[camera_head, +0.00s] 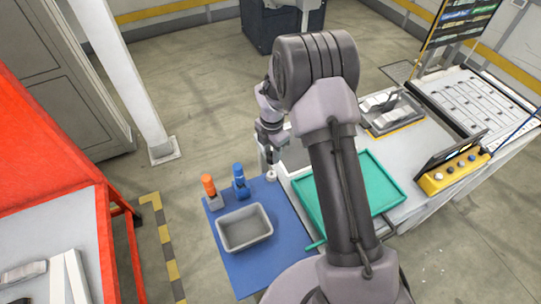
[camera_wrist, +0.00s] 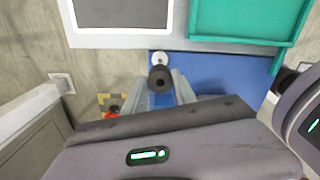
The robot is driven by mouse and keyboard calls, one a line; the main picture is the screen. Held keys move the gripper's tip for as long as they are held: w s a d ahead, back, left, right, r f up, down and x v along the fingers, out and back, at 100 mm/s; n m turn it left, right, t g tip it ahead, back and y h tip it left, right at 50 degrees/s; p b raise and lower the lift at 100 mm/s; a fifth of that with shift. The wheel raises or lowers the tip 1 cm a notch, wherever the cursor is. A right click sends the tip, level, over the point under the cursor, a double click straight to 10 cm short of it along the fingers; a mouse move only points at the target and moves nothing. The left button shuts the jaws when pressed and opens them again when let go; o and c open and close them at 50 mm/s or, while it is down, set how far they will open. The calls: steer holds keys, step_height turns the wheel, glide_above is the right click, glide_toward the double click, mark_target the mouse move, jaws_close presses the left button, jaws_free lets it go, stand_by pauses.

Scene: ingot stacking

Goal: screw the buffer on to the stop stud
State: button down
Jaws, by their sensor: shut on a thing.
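In the head view my gripper (camera_head: 270,158) points down just above a small white round piece (camera_head: 271,176) at the mat's far right corner. I cannot tell whether the buffer touches the stud.
On the blue mat (camera_head: 272,267) stand a grey bin (camera_head: 244,247), an orange-topped tool (camera_head: 209,188) and a blue tool (camera_head: 239,182). A green tray (camera_head: 376,175) lies to the right on the workbench. A red bench (camera_head: 35,140) stands at left, with open floor between.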

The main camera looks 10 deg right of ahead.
mark_target(271, 164)
steer(key=shift+f+b, duration=1.9)
steer(key=shift+f, duration=1)
steer(key=shift+f, duration=0.15)
steer(key=shift+f, duration=0.35)
steer(key=shift+f+b, duration=0.7)
steer(key=c, duration=0.9)
jaws_free()
step_height(271, 164, up, 17)
steer(key=p, duration=0.4)
steer(key=shift+r, duration=0.2)
